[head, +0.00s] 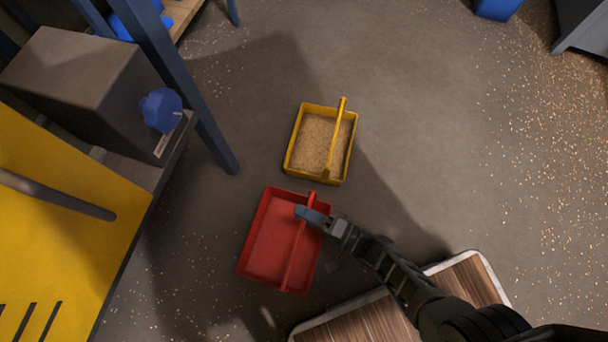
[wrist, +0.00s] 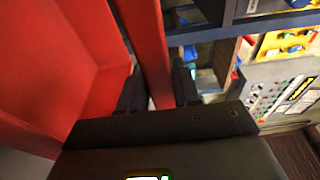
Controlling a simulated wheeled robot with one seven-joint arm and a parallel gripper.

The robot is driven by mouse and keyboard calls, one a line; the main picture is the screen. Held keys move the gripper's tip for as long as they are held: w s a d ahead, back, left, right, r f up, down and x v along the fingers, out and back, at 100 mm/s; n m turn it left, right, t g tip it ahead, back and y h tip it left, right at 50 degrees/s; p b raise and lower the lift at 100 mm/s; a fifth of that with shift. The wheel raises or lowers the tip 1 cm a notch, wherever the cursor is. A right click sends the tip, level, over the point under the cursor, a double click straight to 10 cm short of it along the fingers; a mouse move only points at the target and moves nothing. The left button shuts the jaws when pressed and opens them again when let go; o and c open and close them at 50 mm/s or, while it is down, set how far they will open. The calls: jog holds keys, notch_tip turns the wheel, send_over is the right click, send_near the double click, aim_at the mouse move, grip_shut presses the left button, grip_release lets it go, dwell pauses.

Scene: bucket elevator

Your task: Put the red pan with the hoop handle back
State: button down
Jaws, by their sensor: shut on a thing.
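The red pan with the hoop handle (head: 268,244) is in the middle of the head view, and it looks empty. Its red hoop handle (head: 297,252) runs lengthwise over it. My gripper (head: 312,216) is at the handle's upper part. In the wrist view the two fingers of my gripper (wrist: 160,90) stand on either side of the red handle (wrist: 148,45), shut on it. The pan's red wall (wrist: 60,60) fills the left of that view. I cannot tell from the head view how high the pan is above the floor.
A yellow pan (head: 318,145) full of grain-like material stands on the floor just beyond the red pan. A yellow panel (head: 60,220) and a grey box with a blue knob (head: 161,110) are at the left, beside a blue-grey post (head: 185,80). Open floor lies to the right.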

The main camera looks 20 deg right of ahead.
jog(key=shift+f+b, duration=1.6)
jog(key=shift+f, duration=0.85)
jog(key=c, duration=0.8)
grip_release()
jog(key=shift+d, duration=0.1)
